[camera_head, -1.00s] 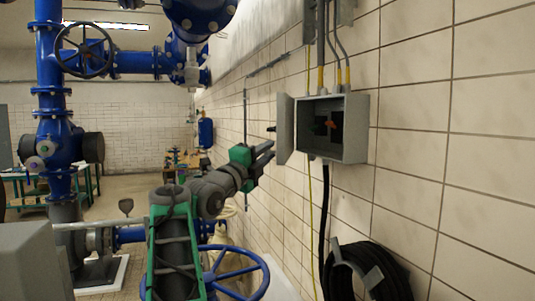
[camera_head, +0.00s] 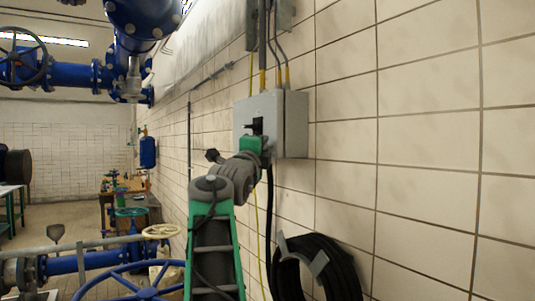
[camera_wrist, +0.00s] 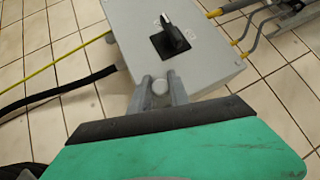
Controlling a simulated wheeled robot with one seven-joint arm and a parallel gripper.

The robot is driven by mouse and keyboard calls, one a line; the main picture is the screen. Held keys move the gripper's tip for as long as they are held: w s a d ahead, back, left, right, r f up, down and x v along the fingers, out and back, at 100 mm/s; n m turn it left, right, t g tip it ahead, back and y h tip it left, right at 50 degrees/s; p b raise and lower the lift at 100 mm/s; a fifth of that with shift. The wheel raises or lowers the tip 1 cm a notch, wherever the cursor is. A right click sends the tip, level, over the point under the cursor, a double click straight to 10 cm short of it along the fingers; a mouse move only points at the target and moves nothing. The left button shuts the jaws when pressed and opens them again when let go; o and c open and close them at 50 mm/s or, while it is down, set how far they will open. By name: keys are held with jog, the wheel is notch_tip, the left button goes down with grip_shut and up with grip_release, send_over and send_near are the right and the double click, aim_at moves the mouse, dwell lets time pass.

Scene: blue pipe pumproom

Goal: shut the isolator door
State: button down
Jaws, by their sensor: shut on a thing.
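The grey isolator box (camera_head: 296,125) is on the tiled wall, with power conduits above it. Its door (camera_head: 258,108) lies across the front and looks flush with the box; no open inside shows. A black rotary handle (camera_head: 254,126) is on the door and also shows in the wrist view (camera_wrist: 171,38). My gripper (camera_head: 267,150) is at the door's lower edge. In the wrist view my gripper (camera_wrist: 159,90) has its two grey fingers on either side of a round grey knob (camera_wrist: 160,87) by the door's edge. Any small gap at the door's edge is hidden.
A coil of black hose (camera_head: 318,270) hangs on the wall below right. A blue handwheel (camera_head: 130,283) and blue pipes (camera_head: 85,262) are at lower left. A black cable and a yellow line run down below the box. The wall to the right is bare.

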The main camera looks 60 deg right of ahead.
jog(key=shift+s+d, duration=0.2)
jog(key=shift+s, duration=0.05)
jog(key=shift+s+r, duration=0.1)
